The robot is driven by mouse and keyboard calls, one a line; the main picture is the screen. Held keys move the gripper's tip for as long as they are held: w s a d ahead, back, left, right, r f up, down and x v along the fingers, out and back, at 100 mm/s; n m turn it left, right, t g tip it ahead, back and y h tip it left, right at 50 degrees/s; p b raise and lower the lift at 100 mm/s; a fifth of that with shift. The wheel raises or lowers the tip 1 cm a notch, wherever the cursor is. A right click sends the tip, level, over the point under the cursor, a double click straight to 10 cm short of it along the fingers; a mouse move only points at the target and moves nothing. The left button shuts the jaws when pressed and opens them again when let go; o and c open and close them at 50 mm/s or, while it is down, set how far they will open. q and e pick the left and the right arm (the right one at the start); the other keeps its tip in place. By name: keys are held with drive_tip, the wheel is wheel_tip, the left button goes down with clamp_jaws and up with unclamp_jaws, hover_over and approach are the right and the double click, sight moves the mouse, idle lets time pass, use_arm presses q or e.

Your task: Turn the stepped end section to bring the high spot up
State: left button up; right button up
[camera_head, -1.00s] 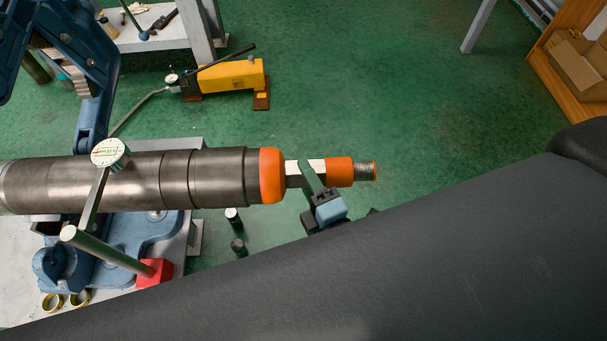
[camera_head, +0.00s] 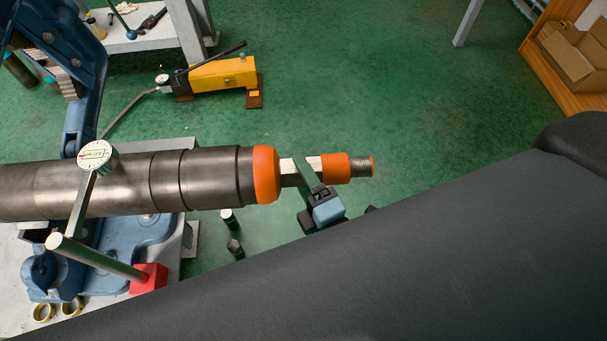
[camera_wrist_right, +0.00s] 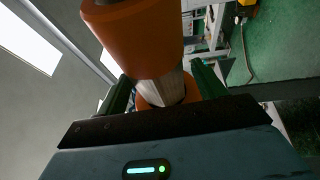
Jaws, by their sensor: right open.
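The stepped end section is at the right end of a long grey steel pipe (camera_head: 210,180) in the head view. It has a wide orange band (camera_head: 266,174), a pale flat-sided neck (camera_head: 288,168), a smaller orange band (camera_head: 335,167) and a threaded tip (camera_head: 361,167). My right gripper (camera_head: 304,170) reaches the neck from below. In the right wrist view its two green fingers (camera_wrist_right: 165,90) stand open on either side of the neck; contact cannot be told. A dial gauge (camera_head: 97,156) sits over the pipe on a post with a red base (camera_head: 149,279). My left gripper is out of view.
A blue vise (camera_head: 120,245) on a pale bench carries the pipe. Two brass rings (camera_head: 44,312) lie near its front. A yellow hand pump (camera_head: 222,74) stands on the green floor behind. My dark arm fills the lower right. Floor beyond the threaded tip is clear.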

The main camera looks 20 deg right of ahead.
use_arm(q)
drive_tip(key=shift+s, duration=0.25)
use_arm(e)
drive_tip(key=shift+s, duration=0.1)
drive_tip(key=shift+s+f, duration=0.15)
drive_tip(key=shift+s, duration=0.2)
use_arm(q)
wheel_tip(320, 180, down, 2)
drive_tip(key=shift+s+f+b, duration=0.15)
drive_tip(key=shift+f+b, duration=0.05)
drive_tip(key=shift+b, duration=0.9)
use_arm(e)
drive_tip(key=s, duration=0.7)
drive_tip(key=shift+d, duration=0.45)
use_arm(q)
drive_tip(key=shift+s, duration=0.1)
use_arm(e)
drive_tip(key=shift+w+f, duration=0.1)
drive_tip(key=shift+f, duration=0.05)
